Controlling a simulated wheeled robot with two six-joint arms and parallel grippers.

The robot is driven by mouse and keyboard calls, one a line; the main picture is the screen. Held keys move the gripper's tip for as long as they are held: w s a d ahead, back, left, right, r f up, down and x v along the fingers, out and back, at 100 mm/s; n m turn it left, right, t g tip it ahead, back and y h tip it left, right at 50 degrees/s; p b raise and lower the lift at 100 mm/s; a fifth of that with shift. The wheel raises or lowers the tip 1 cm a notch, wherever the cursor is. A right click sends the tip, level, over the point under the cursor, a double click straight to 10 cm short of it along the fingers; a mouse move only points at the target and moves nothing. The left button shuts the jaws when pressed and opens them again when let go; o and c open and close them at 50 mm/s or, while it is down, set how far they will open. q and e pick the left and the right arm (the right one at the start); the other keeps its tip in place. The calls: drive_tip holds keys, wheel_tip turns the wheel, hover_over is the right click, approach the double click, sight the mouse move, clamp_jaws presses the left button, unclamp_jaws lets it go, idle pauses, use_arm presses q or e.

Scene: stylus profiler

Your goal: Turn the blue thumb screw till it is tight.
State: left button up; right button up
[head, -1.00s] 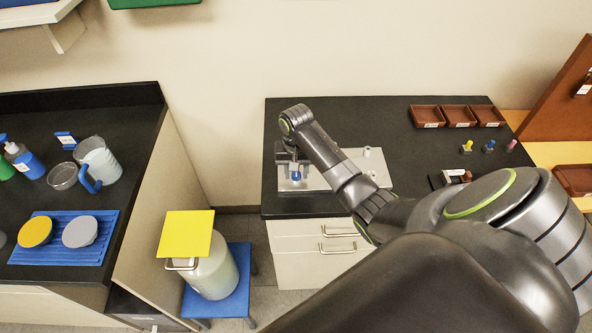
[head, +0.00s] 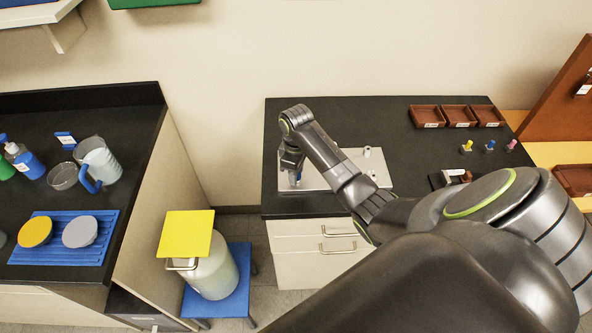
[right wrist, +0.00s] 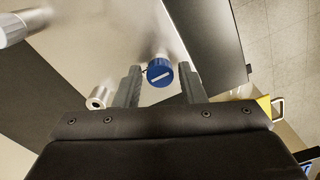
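The blue thumb screw (right wrist: 160,72) shows in the right wrist view, with a white bar across its round head. My right gripper (right wrist: 160,75) has one finger on each side of the head, with a narrow gap on both sides, so it is open around the screw. In the head view the screw (head: 295,178) is a small blue spot under my right gripper (head: 293,176), mostly hidden by the fingers. The screw stands at the left end of a pale metal plate (head: 318,183) on the black bench. My left gripper is not in view.
A metal post (head: 367,152) stands on the plate. Brown trays (head: 456,116) and yellow, blue and pink knobs (head: 489,146) are on the bench at right. A yellow-topped container (head: 186,234) stands on a blue stool left of the bench.

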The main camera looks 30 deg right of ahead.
drive_tip(key=n, duration=0.6)
drive_tip(key=shift+n, duration=0.4)
drive_tip(key=n, duration=0.6)
drive_tip(key=shift+n, duration=0.3)
drive_tip(key=n, duration=0.9)
drive_tip(key=shift+n, duration=0.3)
drive_tip(key=shift+p, duration=0.35)
